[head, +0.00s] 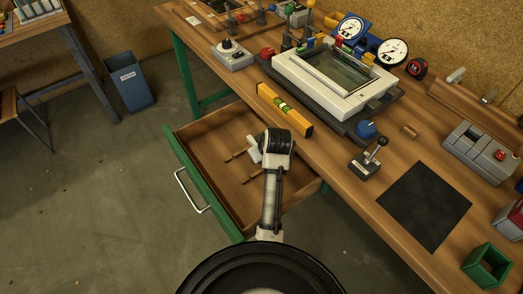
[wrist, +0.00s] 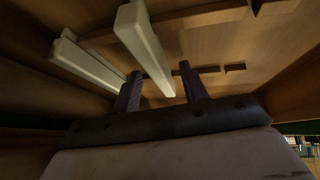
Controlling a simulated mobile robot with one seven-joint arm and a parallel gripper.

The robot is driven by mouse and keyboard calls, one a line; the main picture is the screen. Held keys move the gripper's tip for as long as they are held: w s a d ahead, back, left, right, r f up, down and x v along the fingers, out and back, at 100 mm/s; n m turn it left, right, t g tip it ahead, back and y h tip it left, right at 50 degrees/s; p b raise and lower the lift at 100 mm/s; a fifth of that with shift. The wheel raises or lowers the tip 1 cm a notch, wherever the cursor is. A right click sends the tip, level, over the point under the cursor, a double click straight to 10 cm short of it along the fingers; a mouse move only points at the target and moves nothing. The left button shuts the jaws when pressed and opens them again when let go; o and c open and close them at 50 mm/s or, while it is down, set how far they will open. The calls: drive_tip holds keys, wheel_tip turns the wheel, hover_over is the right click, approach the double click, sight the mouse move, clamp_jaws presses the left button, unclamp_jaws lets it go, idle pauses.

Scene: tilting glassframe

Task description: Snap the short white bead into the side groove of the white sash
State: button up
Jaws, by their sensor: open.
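The white sash (head: 288,77) is a white frame around a glass pane, lying on a dark base on the workbench. Two white beads lie in the open drawer: one (wrist: 143,42) shows between my fingers in the wrist view, the other (wrist: 84,66) lies to its left. I cannot tell for sure which is the short one. In the head view a white bead (head: 254,149) shows just left of my wrist. My gripper (wrist: 161,69) is open inside the drawer. Whether its fingers touch the near bead is unclear. The sash's side groove cannot be made out.
The wooden drawer (head: 211,132) has a green front and a metal handle; its walls surround my gripper. Wooden strips (head: 237,153) cross its floor. A yellow level (head: 285,110) lies at the bench's edge above it. A blue knob (head: 367,129) and a lever (head: 372,158) stand near the sash.

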clamp_jaws()
idle(0.5)
drive_tip(key=shift+w+r+b, duration=0.1)
drive_tip(key=shift+r+b, duration=0.35)
drive_tip(key=shift+r, duration=0.1)
drive_tip(key=s, duration=0.1)
drive_tip(key=s+d+b, duration=0.1)
drive_tip(key=s, duration=0.1)
drive_tip(key=shift+s+d+f, duration=0.1)
drive_tip(key=shift+s+d, duration=0.05)
drive_tip(key=shift+s, duration=0.1)
drive_tip(key=shift+s+r, duration=0.2)
drive_tip(key=shift+r, duration=0.5)
wheel_tip(320, 180, up, 13)
drive_tip(key=p, duration=0.4)
drive_tip(key=shift+f, duration=0.1)
